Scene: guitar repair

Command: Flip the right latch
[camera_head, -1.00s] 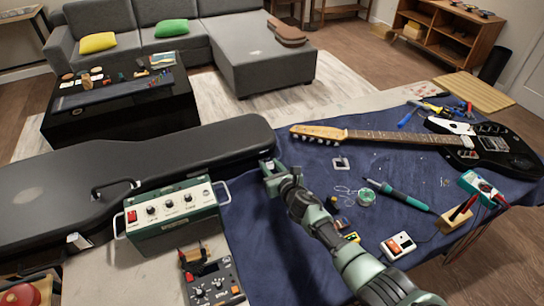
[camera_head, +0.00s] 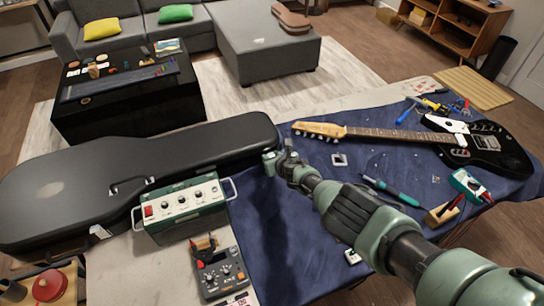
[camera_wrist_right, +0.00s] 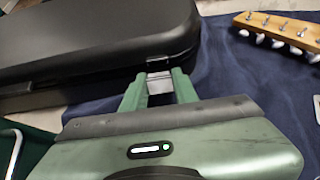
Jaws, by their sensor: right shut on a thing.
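The black guitar case (camera_head: 150,165) lies closed on the left of the table. It also fills the upper left of the right wrist view (camera_wrist_right: 100,40). My right gripper (camera_head: 270,158) is at the case's right end, against its front side. In the right wrist view its two green fingers (camera_wrist_right: 159,88) are shut on a small metal latch (camera_wrist_right: 159,84) just below the lid seam. The fingers partly hide the latch, and its exact angle is hard to tell. My left gripper is not in view.
A green amplifier box (camera_head: 185,208) stands in front of the case, left of my right arm. A grey pedal (camera_head: 222,275) is nearer. The black electric guitar (camera_head: 485,145) lies on the blue cloth at right, with a soldering iron (camera_head: 390,190) in front of it.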

